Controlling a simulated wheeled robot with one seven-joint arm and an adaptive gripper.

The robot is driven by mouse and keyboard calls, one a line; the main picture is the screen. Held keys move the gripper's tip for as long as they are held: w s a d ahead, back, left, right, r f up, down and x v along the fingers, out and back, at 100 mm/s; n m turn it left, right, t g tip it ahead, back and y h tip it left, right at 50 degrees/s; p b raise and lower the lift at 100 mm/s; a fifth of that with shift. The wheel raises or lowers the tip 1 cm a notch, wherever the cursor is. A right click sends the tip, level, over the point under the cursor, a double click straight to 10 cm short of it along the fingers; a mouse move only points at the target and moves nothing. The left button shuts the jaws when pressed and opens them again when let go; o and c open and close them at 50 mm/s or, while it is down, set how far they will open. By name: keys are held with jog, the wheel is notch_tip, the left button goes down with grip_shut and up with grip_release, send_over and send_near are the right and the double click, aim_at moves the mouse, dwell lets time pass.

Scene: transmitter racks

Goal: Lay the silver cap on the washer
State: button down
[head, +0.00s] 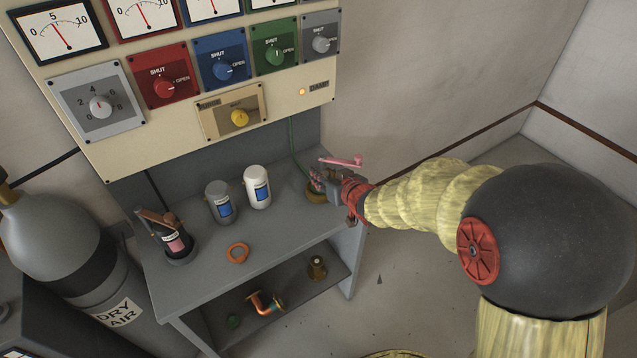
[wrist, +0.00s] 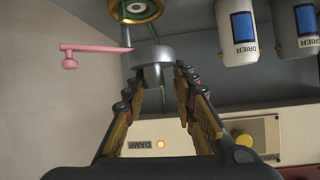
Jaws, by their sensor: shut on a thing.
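My gripper (head: 333,182) is shut on the silver cap at the right end of the grey bench. In the wrist view the cap (wrist: 154,68) is a short grey cylinder between the fingertips. A pink crank-like handle (wrist: 92,48) reaches left from beside the cap; I cannot tell whether it is joined to it. It also shows above my gripper in the head view (head: 342,161). The washer (head: 238,253), an orange ring, lies flat and bare near the bench's front edge, left of my gripper and apart from it.
A brass round fitting (head: 317,196) stands by my gripper. A grey canister (head: 219,203) and a white canister (head: 257,187) stand behind the washer. A dark holder (head: 175,238) stands at left. The panel (head: 190,125) rises behind. The bench between washer and gripper looks clear.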

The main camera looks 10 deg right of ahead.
jog(key=w+f+b, duration=0.1)
jog(key=w+f, duration=0.1)
jog(key=w+f+b, duration=0.1)
jog(key=w+f, duration=0.1)
jog(key=w, duration=0.1)
jog(key=w+f+b, duration=0.1)
jog(key=w+f, duration=0.1)
jog(key=f, duration=0.1)
jog(key=shift+w+d, duration=0.35)
jog(key=f+b, duration=0.2)
jog(key=f, duration=0.1)
jog(key=shift+w+f, duration=0.2)
jog(key=c, duration=1.5)
grip_release()
jog(key=shift+o, duration=0.2)
